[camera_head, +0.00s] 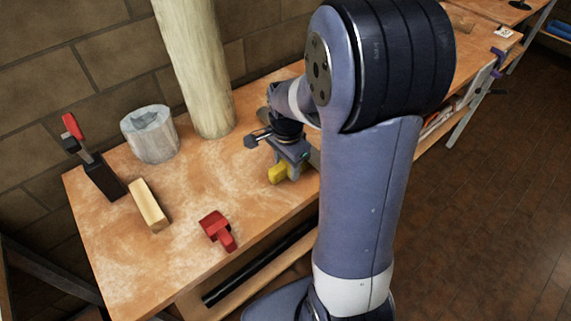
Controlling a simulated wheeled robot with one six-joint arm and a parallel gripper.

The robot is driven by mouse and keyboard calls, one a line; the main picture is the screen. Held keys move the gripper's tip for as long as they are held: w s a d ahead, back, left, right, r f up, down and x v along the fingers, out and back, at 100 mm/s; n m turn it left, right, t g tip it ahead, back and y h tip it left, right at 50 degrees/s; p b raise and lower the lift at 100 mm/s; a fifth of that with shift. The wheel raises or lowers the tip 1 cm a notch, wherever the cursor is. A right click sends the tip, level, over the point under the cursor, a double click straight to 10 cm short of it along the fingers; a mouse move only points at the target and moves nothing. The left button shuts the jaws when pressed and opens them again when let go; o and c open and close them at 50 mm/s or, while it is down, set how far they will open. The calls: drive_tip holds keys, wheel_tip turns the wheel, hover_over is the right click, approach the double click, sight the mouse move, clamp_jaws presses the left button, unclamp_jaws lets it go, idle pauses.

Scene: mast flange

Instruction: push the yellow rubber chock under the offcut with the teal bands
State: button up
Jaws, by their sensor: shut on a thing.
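The yellow rubber chock (277,174) shows low between the jaws of my gripper (287,160), at the front edge of the workbench. My gripper is shut on it, and its jaws hide part of the chock. Whether the chock touches the bench top I cannot tell. I see no offcut with teal bands; my arm covers the bench to the right of the gripper. A rounded brown end (262,116) shows just behind the gripper, mostly hidden, and I cannot tell what it belongs to.
A pale post (195,70) stands on the workbench (175,235) behind and left of the gripper. A grey cylinder (152,140), a dark clamp with a red handle (95,165), a wooden block (148,206) and a red chock-like piece (217,229) stand left. The bench between them is clear.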

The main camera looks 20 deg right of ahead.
drive_tip(key=shift+w+d, duration=0.1)
drive_tip(key=shift+d, duration=0.25)
drive_tip(key=o, duration=1.1)
wheel_tip(320, 180, up, 11)
drive_tip(key=shift+f+p, duration=0.1)
drive_tip(key=shift+p, duration=0.25)
